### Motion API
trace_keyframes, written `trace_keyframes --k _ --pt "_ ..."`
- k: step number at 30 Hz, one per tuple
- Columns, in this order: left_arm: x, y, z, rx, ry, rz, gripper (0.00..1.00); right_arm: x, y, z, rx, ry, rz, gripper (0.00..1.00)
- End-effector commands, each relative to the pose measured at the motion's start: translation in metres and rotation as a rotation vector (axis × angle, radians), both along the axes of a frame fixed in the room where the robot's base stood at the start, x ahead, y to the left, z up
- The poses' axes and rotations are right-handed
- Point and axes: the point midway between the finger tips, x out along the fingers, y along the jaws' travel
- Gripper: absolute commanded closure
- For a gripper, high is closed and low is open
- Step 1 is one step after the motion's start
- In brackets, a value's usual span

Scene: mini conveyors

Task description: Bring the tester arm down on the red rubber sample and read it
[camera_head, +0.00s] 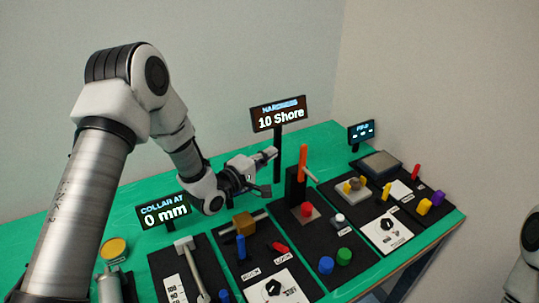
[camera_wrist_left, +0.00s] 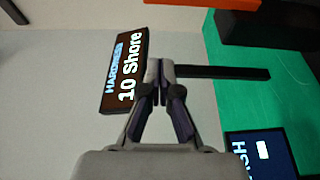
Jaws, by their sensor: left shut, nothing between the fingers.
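The hardness tester has a black post (camera_head: 295,187) and an orange arm (camera_head: 302,160) that stands nearly upright, with a pale grey bar beside it. The red rubber sample (camera_head: 307,209) rests on a light plate in front of the post. The tester's display (camera_head: 279,115) reads "HARDNESS 10 Shore"; it also shows in the left wrist view (camera_wrist_left: 124,72). My left gripper (camera_head: 272,153) is shut and empty, left of the orange arm and apart from it. In the wrist view its fingertips (camera_wrist_left: 160,70) meet in front of the display and its pole. My right gripper is out of view.
A blue cylinder (camera_head: 326,265) and a green one (camera_head: 344,255) stand in front of the sample. A "COLLAR AT 0 mm" display (camera_head: 163,211) and a brown block (camera_head: 243,224) stand to the left. More small stations fill the green table's (camera_head: 325,137) right side.

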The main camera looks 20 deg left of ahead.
Motion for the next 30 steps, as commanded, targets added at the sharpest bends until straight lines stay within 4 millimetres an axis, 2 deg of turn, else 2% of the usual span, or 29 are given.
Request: trace_keyframes --k 1,9,12,16,30 --pt "0.011 -0.005 0.004 0.003 -0.002 -0.002 1.0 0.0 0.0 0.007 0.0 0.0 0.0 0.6" --pt "0.066 -0.024 0.004 0.002 -0.002 -0.003 1.0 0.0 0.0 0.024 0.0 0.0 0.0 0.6" --pt "0.05 -0.039 0.004 -0.001 0.003 -0.003 1.0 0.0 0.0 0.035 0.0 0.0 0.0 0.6" --pt "0.041 -0.05 0.003 -0.002 0.002 -0.001 1.0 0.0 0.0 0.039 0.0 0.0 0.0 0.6" --pt "0.039 -0.053 0.0 0.002 -0.003 0.0 1.0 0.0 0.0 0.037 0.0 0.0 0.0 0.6"
